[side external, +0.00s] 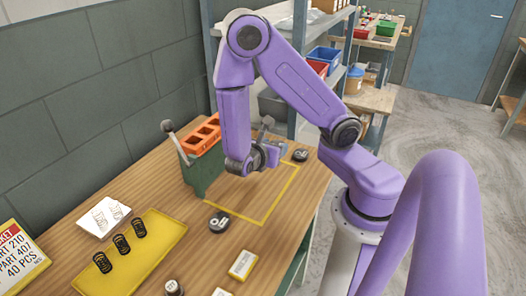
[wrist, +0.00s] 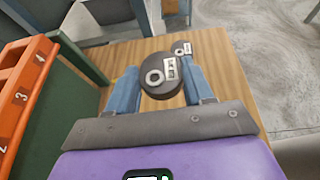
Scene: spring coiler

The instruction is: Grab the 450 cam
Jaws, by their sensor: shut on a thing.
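In the wrist view my gripper (wrist: 163,92) has its two blue fingers on either side of a dark round cam (wrist: 153,90) with a pale ring and a white label. The label is too small to read, so I cannot tell whether it is the 450 cam. A second dark cam (wrist: 179,53) with a label lies just beyond it. In the side view my gripper (side external: 279,149) is low beside the green machine, and the held cam cannot be made out there. One dark cam (side external: 300,155) lies right of my gripper, another (side external: 220,222) nearer the front.
The green coiler (side external: 203,172) with an orange numbered block (side external: 201,135) and a lever stands close left of my gripper. A yellow tray (side external: 158,248) holds several black springs. A yellow-white box (side external: 242,265) lies at the front. The yellow-outlined table area is mostly clear.

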